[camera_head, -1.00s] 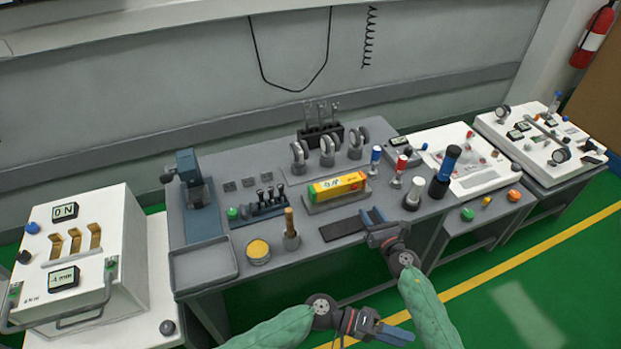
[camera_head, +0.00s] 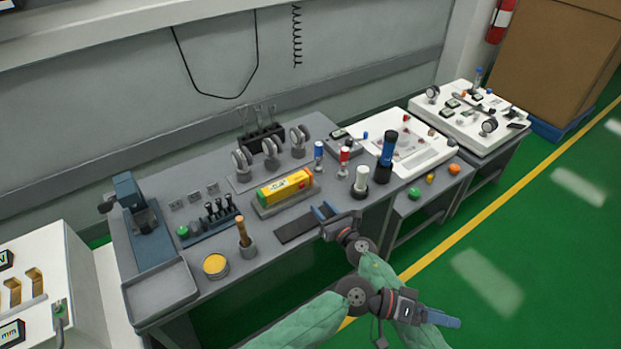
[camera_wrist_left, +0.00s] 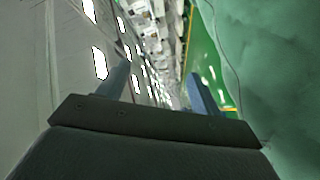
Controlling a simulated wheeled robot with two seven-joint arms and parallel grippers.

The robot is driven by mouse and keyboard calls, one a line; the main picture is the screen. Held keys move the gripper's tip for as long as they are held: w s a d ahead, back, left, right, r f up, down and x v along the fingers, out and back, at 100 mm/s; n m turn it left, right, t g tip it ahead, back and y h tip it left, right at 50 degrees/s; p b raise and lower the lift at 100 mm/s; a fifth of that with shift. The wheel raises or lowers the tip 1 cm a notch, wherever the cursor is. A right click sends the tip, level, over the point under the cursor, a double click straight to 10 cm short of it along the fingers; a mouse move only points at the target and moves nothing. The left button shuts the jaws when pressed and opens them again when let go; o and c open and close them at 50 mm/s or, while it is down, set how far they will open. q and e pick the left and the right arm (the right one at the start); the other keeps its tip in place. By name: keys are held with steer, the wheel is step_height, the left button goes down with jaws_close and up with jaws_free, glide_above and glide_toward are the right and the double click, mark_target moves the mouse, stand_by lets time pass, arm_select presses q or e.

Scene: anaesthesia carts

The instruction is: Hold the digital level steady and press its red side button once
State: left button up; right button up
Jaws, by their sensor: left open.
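My left gripper (camera_head: 442,318) is low at the front right, over the floor and well away from the level. The left wrist view shows its two fingers (camera_wrist_left: 160,85) apart with nothing between them.
A dark flat pad (camera_head: 295,228) lies in front of the level. A wooden-handled tool in a cup (camera_head: 246,240) and a yellow tin (camera_head: 215,265) stand to its left. Several upright handles, white (camera_head: 361,180) and blue (camera_head: 387,148), stand to its right. Green floor (camera_head: 490,280) is clear.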

arm_select(q)
steer(key=w+a+r+m+t+y, duration=0.1)
steer(key=w+a+r+t+y, duration=0.2)
steer(key=w, duration=1.5)
steer(key=w+r+m+t+y, duration=0.1)
steer(key=w+m+t+y, duration=0.35)
steer(key=w, duration=1.35)
steer(key=n+g+y, duration=0.3)
steer(key=y, duration=0.6)
glide_above(259, 194)
step_height(259, 194, down, 6)
steer(key=shift+s+d+f, duration=0.1)
steer(key=shift+f, duration=3.85)
steer(key=shift+c, duration=0.4)
